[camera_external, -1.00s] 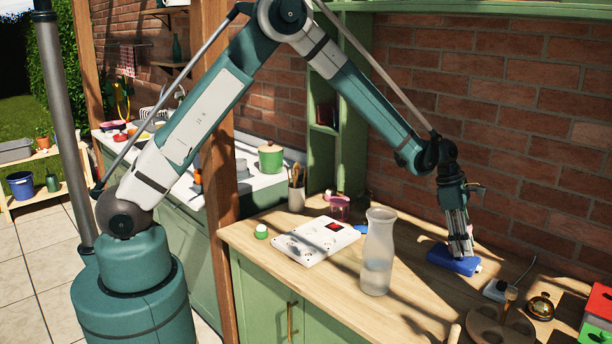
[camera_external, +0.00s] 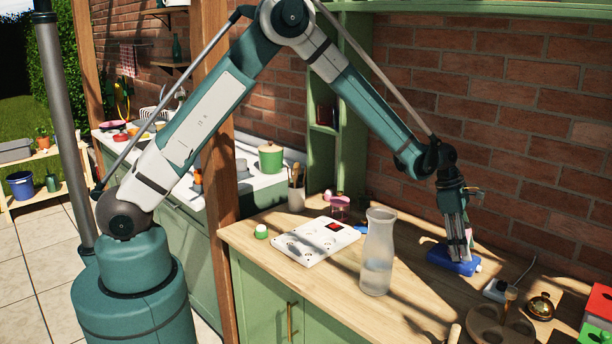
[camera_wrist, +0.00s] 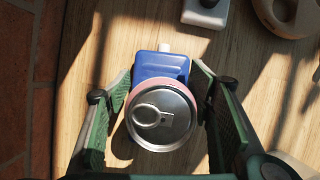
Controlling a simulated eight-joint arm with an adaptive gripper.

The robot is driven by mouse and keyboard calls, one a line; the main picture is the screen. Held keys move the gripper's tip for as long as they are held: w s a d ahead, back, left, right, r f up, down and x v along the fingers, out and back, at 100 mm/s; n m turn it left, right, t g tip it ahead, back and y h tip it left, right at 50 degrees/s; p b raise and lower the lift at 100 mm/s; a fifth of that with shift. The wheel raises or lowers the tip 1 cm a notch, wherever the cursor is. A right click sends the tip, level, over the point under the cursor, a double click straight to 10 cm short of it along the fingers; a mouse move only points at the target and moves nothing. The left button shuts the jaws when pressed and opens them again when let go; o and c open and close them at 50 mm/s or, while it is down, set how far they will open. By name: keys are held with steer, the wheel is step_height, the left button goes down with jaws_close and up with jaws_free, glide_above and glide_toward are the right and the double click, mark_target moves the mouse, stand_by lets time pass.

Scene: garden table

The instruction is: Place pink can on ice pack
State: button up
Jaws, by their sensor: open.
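The pink can (camera_wrist: 160,116) stands upright on the blue ice pack (camera_wrist: 160,66) in the wrist view, its silver top facing the camera. The can covers much of the pack, whose white-capped end shows beyond it. In the external view the ice pack (camera_external: 453,262) lies on the counter below my gripper (camera_external: 461,249), and a bit of the pink can (camera_external: 468,236) shows beside the fingers. My gripper (camera_wrist: 168,108) is open, with one finger on either side of the can and gaps visible between fingers and can.
A clear glass bottle (camera_external: 378,255) stands left of my gripper. A white plug (camera_external: 498,290), a brown round tray (camera_external: 497,325) and red and green boxes (camera_external: 598,311) are to the right.

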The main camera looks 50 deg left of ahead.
steer(key=shift+r, duration=0.15)
steer(key=shift+v, duration=6)
steer(key=shift+s, duration=0.1)
steer(key=shift+r, duration=0.15)
steer(key=shift+a+r, duration=0.15)
steer(key=shift+a, duration=0.05)
steer(key=s+a+r+m+t+y, duration=0.1)
steer(key=s+a+r+m, duration=0.2)
steer(key=s+a+r, duration=0.45)
steer(key=s+a+r+m+t, duration=0.1)
steer(key=s+a+r+m, duration=0.3)
steer(key=a, duration=0.6)
steer(key=s+a+r+m+t+y, duration=0.1)
steer(key=s+a+r+m+t, duration=0.1)
steer(key=s+a+r, duration=0.4)
steer(key=s+a+m+t+y, duration=0.2)
steer(key=s+a+m, duration=0.8)
steer(key=s+a, duration=1.1)
steer(key=shift+s+a+f+m+t+y, duration=0.2)
steer(key=shift+s+f+m+t+y, duration=0.15)
steer(key=shift+s, duration=0.8)
